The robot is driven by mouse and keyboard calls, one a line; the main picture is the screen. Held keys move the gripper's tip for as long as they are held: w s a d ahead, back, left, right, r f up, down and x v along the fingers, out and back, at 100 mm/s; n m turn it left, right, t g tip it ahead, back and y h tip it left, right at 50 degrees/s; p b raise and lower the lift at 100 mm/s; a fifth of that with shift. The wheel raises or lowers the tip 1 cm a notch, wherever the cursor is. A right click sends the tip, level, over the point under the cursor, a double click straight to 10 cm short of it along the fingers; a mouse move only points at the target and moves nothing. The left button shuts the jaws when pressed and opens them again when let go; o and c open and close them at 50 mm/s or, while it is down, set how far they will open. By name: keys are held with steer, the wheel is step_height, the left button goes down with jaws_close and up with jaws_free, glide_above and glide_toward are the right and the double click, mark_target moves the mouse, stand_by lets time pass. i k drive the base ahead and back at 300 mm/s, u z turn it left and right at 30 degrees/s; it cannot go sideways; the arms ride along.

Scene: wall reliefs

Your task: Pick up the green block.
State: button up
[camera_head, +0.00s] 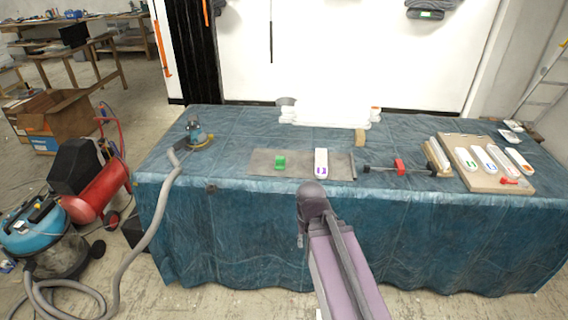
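A small green block (280,162) lies on a flat grey mat (262,170) on the blue-draped table, left of the table's middle. A white bar-shaped piece with purple marks (321,163) lies to its right on the same mat, apart from it. My arm reaches up from the bottom edge to a dark rounded joint in front of the table's front edge, right of and nearer than the block. I cannot make out my gripper's fingers. Nothing is seen touching the block.
The blue-covered table (420,240) holds a sander with hose (197,133) at left, white stacked pieces (328,112) at the back, a clamp with red part (399,166) and a board with several tools (480,181) at right. A red compressor (95,195) and vacuum (40,240) stand left.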

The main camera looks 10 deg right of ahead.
mark_target(279, 163)
steer(key=i, duration=1)
